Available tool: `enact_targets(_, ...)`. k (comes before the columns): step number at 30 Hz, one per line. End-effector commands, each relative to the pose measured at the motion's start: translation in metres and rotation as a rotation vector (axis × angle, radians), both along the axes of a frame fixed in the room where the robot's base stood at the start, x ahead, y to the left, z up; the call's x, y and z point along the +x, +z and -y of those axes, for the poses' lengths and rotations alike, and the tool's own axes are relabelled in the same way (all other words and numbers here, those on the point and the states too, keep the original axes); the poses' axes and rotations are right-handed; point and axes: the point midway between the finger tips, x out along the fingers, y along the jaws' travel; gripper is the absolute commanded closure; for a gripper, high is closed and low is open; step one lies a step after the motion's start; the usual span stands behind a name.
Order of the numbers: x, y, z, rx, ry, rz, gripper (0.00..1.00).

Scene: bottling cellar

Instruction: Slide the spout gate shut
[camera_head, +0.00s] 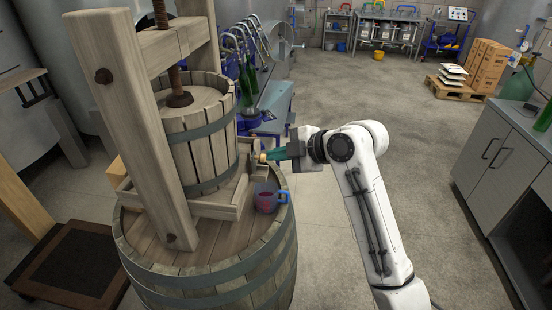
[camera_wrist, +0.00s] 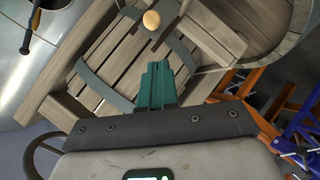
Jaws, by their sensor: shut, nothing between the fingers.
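The wooden press (camera_head: 196,120) stands on a barrel (camera_head: 215,265). At the right of its basin is the spout gate (camera_head: 252,162), a small upright greyish plate, with a pale round wooden knob (camera_head: 262,157) beside it. The knob also shows in the wrist view (camera_wrist: 151,20), just beyond the fingertips. My gripper (camera_head: 270,155) comes in from the right with its teal fingers shut and empty, close to the knob. How far the gate is open is unclear.
A mug with dark red contents and a blue handle (camera_head: 266,200) stands on the barrel top below the gate. A grey cabinet (camera_head: 505,165) stands at the right; the floor between is clear.

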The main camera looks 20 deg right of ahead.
Motion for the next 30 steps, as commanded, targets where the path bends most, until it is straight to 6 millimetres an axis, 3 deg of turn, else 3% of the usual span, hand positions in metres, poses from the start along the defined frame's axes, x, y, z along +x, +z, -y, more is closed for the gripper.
enact_targets(15, -0.05, 0.035, 0.04, -0.001, -0.001, 0.0, 1.0)
enact_targets(30, -0.054, 0.038, 0.042, 0.0, -0.001, -0.002, 1.0)
